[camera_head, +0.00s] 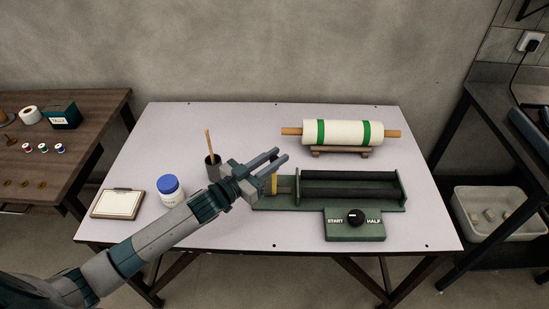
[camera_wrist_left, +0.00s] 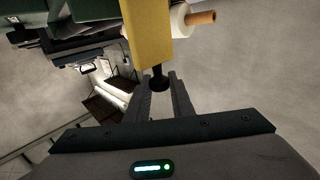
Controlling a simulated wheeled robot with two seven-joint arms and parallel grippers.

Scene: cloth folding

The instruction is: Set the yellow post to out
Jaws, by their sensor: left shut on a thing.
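The yellow post (camera_head: 274,184) stands at the left end of the green machine (camera_head: 402,186), partly hidden by my left gripper (camera_head: 281,157). In the left wrist view the yellow post (camera_wrist_left: 148,32) is large at the top, with a dark knob (camera_wrist_left: 158,80) at its end. My left gripper (camera_wrist_left: 163,88) has its fingers on both sides of this knob and is shut on it. The setting of the post cannot be read from these views. My right gripper is not in view.
A black dial (camera_head: 356,217) between START and HALF sits on the machine's front. A cloth roll with green bands (camera_head: 345,132) rests on a wooden stand behind. A blue-capped jar (camera_head: 170,191), a clipboard (camera_head: 118,204) and a dark cup (camera_head: 213,169) are at left. The table's front right is clear.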

